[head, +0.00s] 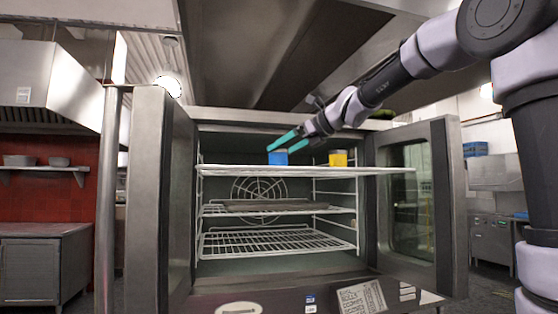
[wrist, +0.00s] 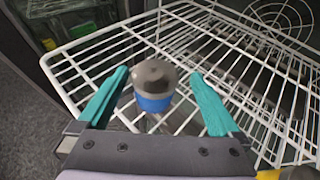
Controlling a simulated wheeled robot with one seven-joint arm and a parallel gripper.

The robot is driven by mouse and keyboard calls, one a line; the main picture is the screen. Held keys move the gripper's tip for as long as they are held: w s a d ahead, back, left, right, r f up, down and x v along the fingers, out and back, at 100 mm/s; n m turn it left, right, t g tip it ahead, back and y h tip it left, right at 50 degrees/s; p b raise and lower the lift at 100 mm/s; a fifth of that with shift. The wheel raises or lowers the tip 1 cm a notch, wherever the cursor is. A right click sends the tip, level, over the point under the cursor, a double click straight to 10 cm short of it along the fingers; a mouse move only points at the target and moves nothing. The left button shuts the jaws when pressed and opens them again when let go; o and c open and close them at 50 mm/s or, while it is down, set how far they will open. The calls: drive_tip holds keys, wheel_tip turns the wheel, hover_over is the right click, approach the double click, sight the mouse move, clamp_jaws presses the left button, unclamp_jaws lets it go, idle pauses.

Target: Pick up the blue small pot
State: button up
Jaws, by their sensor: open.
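The blue small pot (wrist: 153,98) stands upright on the white wire top rack of the open oven, with a grey rounded top. In the head view the blue pot (head: 278,158) is at the rack's left part. My gripper (head: 280,147) reaches in from the right with its teal fingers at the pot. In the wrist view my gripper (wrist: 159,73) is open, with one finger on each side of the pot and visible gaps between. I cannot tell whether the fingertips are level with it.
A yellow object (head: 338,159) sits to the right of the pot on the same rack (head: 385,170). A dark tray (head: 275,205) lies on the shelf below. Open oven doors stand at left (head: 150,200) and right (head: 425,200).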

sight(271, 156)
drive_tip(key=x, duration=0.5)
drive_tip(key=shift+s+a+f, duration=0.15)
drive_tip(key=shift+s+a, duration=0.05)
drive_tip(key=shift+a, duration=0.05)
drive_tip(key=c, duration=1.5)
